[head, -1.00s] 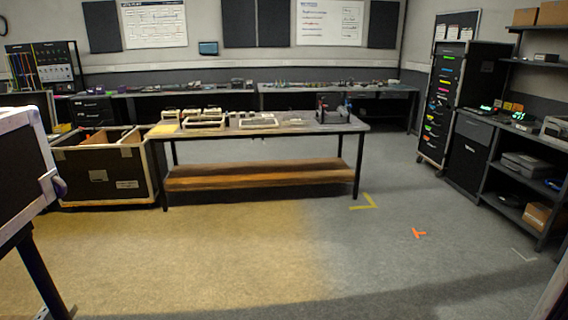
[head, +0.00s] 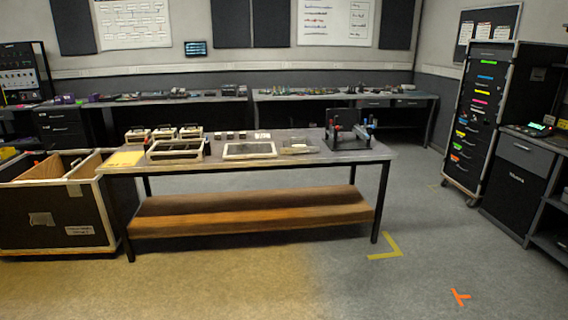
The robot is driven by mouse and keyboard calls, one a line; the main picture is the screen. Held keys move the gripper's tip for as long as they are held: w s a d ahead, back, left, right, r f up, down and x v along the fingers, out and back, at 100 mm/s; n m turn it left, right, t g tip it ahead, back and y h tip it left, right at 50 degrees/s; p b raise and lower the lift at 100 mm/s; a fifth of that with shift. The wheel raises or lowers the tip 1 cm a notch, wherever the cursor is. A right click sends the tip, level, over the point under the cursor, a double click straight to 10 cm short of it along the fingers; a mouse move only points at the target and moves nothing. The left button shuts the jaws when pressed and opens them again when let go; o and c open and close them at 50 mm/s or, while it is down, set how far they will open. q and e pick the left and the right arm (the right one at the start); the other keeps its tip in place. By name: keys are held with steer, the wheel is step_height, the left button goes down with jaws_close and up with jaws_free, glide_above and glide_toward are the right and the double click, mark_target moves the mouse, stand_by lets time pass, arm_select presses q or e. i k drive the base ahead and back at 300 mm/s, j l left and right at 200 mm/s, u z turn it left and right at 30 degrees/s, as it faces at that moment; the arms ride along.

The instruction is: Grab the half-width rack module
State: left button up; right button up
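Neither of my grippers is in view. A workbench (head: 240,154) stands in the middle of the room. On its left half are several small pale-edged boxes (head: 164,132) in a back row and an open pale frame (head: 176,150) in front of them. A flat pale-rimmed tray (head: 249,150) lies at the middle, with several small blocks (head: 241,135) behind it. A dark fixture with red and blue parts (head: 347,130) stands at the right end. I cannot tell which item, if any, is the half-width rack module.
An open black flight case (head: 50,215) stands against the bench's left end. A tall drawer rack (head: 478,120) and a dark cabinet (head: 518,185) stand at the right. A long back bench (head: 345,95) lines the wall. The floor in front is clear, with yellow tape (head: 388,250) and orange tape (head: 460,298) marks.

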mark_target(300, 147)
steer(key=i, duration=2.25)
